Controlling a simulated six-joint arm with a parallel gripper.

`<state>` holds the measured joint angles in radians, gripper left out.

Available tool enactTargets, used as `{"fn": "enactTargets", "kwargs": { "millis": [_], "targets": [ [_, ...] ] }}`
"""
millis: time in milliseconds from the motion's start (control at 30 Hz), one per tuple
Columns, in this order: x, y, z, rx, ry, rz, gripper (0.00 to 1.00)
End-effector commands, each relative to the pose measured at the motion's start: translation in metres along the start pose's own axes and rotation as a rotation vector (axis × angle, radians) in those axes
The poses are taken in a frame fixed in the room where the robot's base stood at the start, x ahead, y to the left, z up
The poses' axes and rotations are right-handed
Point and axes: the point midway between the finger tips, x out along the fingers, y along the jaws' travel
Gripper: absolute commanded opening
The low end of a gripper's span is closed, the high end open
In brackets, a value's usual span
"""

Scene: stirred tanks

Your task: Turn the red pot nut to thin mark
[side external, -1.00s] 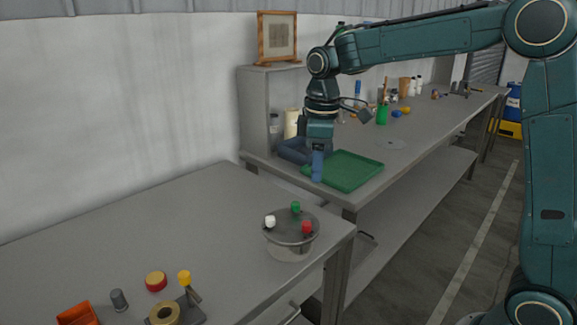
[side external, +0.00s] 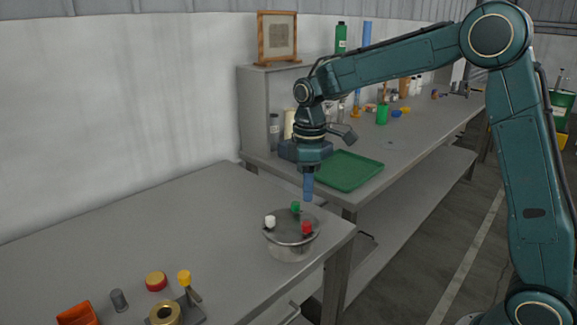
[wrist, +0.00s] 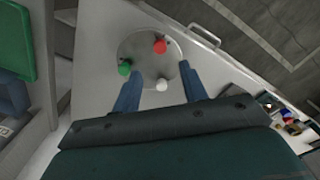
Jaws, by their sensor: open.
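The pot (side external: 290,241) is a round grey vessel with a flat lid, standing near the right edge of the front table. Its lid carries a red nut (side external: 306,228), a green nut (side external: 295,207) and a white nut (side external: 270,221). In the wrist view the red nut (wrist: 160,46) is at the far side of the lid, the green nut (wrist: 124,69) at left and the white nut (wrist: 162,85) nearest. My gripper (side external: 308,198) points down above the lid, its blue fingers apart and empty in the wrist view (wrist: 158,88). I cannot make out any thin mark.
A green tray (side external: 347,171) lies on the back bench. On the front table are a red-and-yellow cap (side external: 156,281), a grey cylinder (side external: 119,300), an orange part (side external: 76,314) and a brass ring (side external: 164,313). The middle of this table is clear.

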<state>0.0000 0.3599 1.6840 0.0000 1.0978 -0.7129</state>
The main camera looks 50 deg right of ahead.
Motion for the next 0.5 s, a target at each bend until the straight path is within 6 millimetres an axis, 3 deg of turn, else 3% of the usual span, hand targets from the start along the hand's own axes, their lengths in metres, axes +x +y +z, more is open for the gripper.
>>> {"fn": "enactTargets", "kwargs": {
  "millis": [500],
  "targets": [
    [0.078, -0.001, 0.001, 0.0, -0.002, -0.002, 0.43]
  ]
}}
